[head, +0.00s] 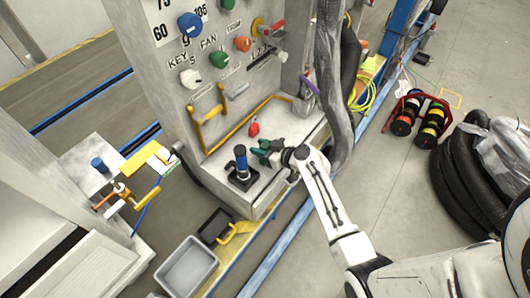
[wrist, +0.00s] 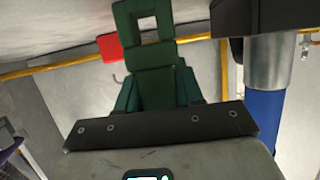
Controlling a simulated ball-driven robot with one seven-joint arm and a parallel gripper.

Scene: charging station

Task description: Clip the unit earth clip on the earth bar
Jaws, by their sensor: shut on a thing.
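My gripper (head: 272,149) is shut on a green clip (head: 262,146) above the ledge of the grey panel unit. In the wrist view the green clip (wrist: 150,62) stands up from the dark jaws, with a square opening at its far end. A thin yellow bar (head: 238,132) runs along the back of the ledge; it also crosses behind the clip in the wrist view (wrist: 62,63). I cannot tell whether this is the earth bar, or whether the clip touches it.
A blue post on a black base (head: 241,162) stands close left of my gripper. A red piece (head: 253,129) is just behind. Knobs, including a green one (head: 219,60), line the panel above. A grey hose (head: 332,90) hangs right. A grey bin (head: 187,268) is on the floor.

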